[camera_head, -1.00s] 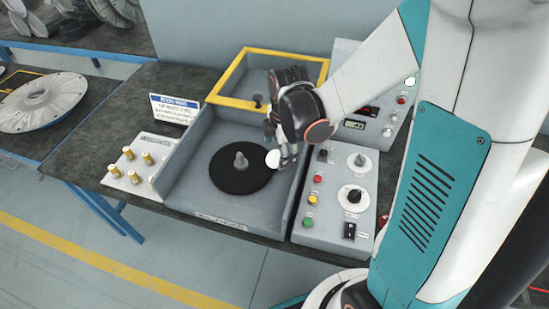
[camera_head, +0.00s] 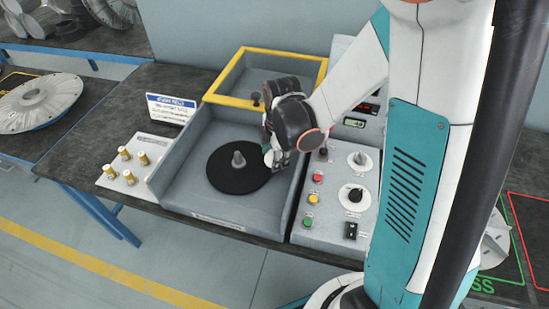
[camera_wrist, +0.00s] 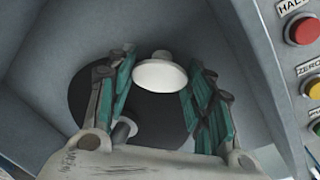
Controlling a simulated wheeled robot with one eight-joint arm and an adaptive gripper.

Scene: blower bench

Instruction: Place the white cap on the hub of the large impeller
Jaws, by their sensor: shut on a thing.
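The white cap (camera_wrist: 160,75) is a round disc with a short stub, held between the fingers of my gripper (camera_wrist: 160,62) in the wrist view. In the head view, my gripper (camera_head: 275,158) is over the right side of the black round plate (camera_head: 232,183) in the grey bay, and the cap is mostly hidden by the fingers. A grey post (camera_head: 238,159) stands in the middle of the plate, to the left of my gripper.
A control panel (camera_head: 330,213) with knobs and buttons stands right of the bay. Brass weights stand on a plate (camera_head: 118,178) to the left, by a sign (camera_head: 172,108). A yellow-framed guard (camera_head: 213,93) is behind. Another impeller (camera_head: 495,243) shows at right, partly hidden by my arm.

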